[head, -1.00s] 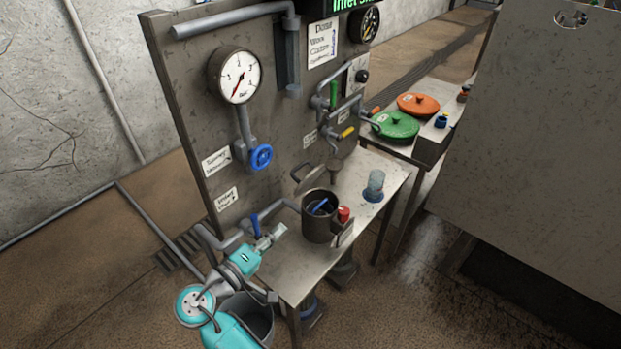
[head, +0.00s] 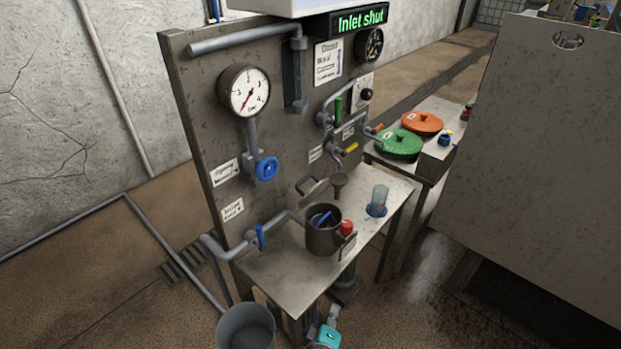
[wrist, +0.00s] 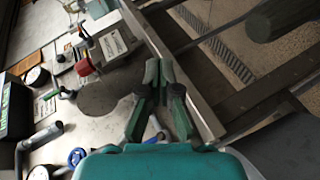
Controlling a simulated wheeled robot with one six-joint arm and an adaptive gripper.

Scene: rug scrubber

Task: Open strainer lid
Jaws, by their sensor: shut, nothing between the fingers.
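The strainer looks to be the dark round pot (head: 322,241) on the metal table; I see into its top, where a blue item (head: 321,219) shows. A red knob (head: 347,228) and a small pale plate are at its right side. I cannot tell which part is its lid; a dark curved handle (head: 312,188) stands behind the pot. My gripper (head: 333,312) is low at the table's front edge, apart from the pot, its fingers shut and empty. In the wrist view the fingers (wrist: 158,74) are together, with the red knob (wrist: 84,67) beyond them to the left.
A grey bucket (head: 246,328) stands at the front left. The upright panel (head: 205,140) with gauge, pipes and blue handwheel (head: 267,168) backs the table (head: 285,268). A clear cup (head: 379,198) stands right of the pot. A large grey panel (head: 535,150) fills the right.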

